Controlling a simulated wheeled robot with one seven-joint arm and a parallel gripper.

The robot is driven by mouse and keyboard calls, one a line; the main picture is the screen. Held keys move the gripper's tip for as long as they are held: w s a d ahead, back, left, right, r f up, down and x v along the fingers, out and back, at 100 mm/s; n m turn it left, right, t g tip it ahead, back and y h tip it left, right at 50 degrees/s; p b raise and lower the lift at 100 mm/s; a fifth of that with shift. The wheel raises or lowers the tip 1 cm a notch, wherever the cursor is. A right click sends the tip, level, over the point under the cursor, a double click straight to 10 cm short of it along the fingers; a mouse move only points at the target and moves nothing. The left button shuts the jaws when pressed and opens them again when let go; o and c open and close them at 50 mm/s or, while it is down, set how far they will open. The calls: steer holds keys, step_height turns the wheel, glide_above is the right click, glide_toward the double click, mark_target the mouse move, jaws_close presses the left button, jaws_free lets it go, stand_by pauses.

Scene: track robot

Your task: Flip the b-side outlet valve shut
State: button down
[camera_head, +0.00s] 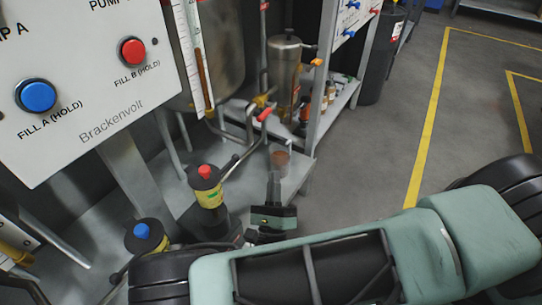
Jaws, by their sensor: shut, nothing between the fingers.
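A red-gripped valve handle (265,114) shows in the head view, right of centre-top, among grey pipes under the tank. It looks like the b-side valve by its red colour, but I see no label on it. Its grip leans up to the right; whether the valve is open or shut I cannot tell. My gripper (273,180) is below that handle and slightly right of it in the picture, pointing away from me. Its narrow fingers are together and empty. It appears apart from the red handle, though depth is hard to judge. My green arm fills the lower right.
A red-capped pump (207,194) and a blue-capped pump (142,236) stand left of my gripper. A control panel (90,70) hangs at upper left. A steel canister (285,72) and an orange handle (317,62) are behind. The floor (395,130) at right is clear.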

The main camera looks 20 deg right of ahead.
mark_target(267, 113)
steer(key=a+r+b+x, duration=0.1)
steer(key=a+b+x, duration=0.1)
steer(key=x, duration=1)
steer(key=shift+s+a+r+b, duration=0.15)
steer(key=shift+r+b, duration=0.15)
steer(key=shift+r, duration=0.05)
steer(key=shift+r, duration=0.1)
steer(key=shift+r+g+p, duration=0.15)
steer(key=shift+g+p, duration=0.15)
steer(key=shift+p, duration=0.6)
